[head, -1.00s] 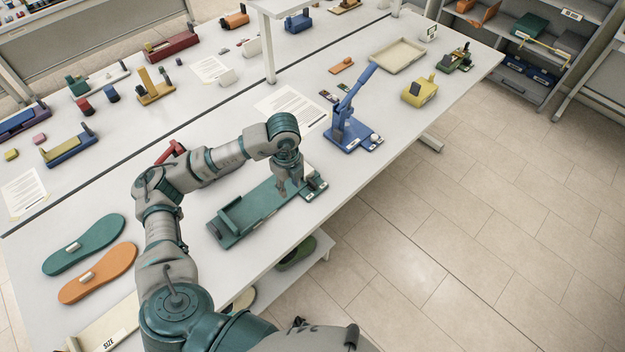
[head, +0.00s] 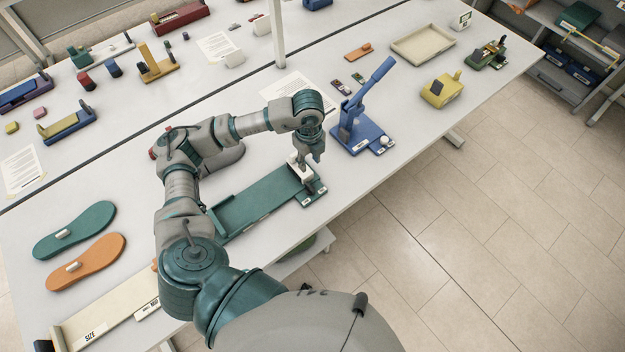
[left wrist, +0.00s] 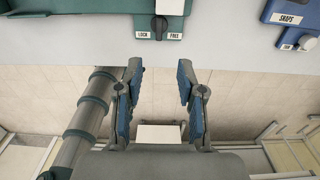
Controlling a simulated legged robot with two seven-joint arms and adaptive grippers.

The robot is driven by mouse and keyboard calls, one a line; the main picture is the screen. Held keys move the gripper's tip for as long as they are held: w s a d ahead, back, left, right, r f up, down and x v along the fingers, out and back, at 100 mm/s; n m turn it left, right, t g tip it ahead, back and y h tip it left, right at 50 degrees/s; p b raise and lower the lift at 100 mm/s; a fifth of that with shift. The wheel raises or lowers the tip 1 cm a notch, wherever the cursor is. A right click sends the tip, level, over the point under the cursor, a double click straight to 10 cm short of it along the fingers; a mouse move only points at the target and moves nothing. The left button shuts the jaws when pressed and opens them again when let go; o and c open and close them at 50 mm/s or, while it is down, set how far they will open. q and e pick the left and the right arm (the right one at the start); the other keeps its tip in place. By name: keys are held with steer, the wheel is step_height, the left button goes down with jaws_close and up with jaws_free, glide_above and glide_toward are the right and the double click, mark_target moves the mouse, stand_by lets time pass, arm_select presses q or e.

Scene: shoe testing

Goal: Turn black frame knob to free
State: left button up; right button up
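The green frame (head: 258,203) lies on the front part of the table, with a white block (head: 300,171) at its right end. In the left wrist view the black knob (left wrist: 159,27) sits on the frame's edge between the LOCK and FREE labels. Its grip looks roughly upright in that picture, between the two labels. My left gripper (head: 308,159) hangs over the frame's right end. In the left wrist view the left gripper (left wrist: 159,68) is open and empty, its fingers apart from the knob. My right gripper is in neither view.
A blue lever tool (head: 362,130) stands right of the frame, its SNAPS label showing in the wrist view. A yellow device (head: 442,90) and a beige tray (head: 423,45) are farther right. Green (head: 75,230) and orange (head: 86,262) soles lie left. The table's front edge is close.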

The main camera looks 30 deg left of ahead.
mark_target(310, 186)
arm_select(q)
step_height(310, 186, down, 14)
steer(key=shift+s+d+r+p, duration=0.1)
steer(key=shift+d+p, duration=0.05)
steer(key=shift+p, duration=0.7)
steer(key=shift+f, duration=0.55)
steer(key=shift+c, duration=0.2)
jaws_close()
